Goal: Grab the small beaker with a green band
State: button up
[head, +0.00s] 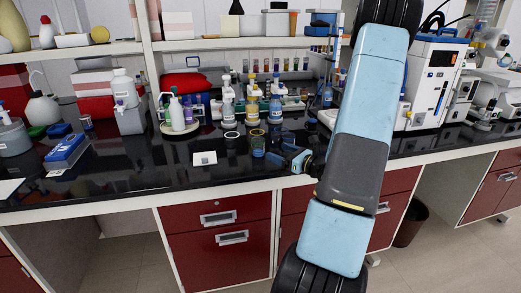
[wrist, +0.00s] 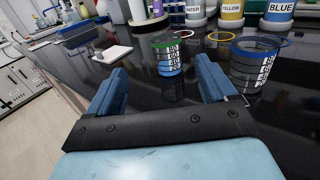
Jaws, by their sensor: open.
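The small beaker with a green band (wrist: 168,58) stands upright on the black bench in the wrist view. It has a green rim, white scale marks and some blue near its base. My gripper (wrist: 163,80) is open, with one blue finger to each side of the view and the beaker ahead, in line with the gap. Nothing shows between the fingers themselves. In the head view my gripper (head: 291,158) is low over the bench near its front edge, partly hidden by my arm. I cannot tell the green-banded beaker there for certain.
A larger blue-rimmed beaker (wrist: 255,64) stands close to the right finger. Labelled bottles (wrist: 232,12) line the back. A white pad (head: 204,159) lies to the left, with bare black bench (head: 150,178) beyond it.

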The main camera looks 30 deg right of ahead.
aim_at(254, 140)
jog(key=shift+w+d+f, duration=0.1)
jog(key=shift+d+f, duration=0.05)
jog(key=shift+d, duration=0.05)
jog(key=shift+w, duration=0.4)
jog(key=x, duration=1.3)
jog(key=shift+d, duration=0.15)
jog(key=c, duration=1.1)
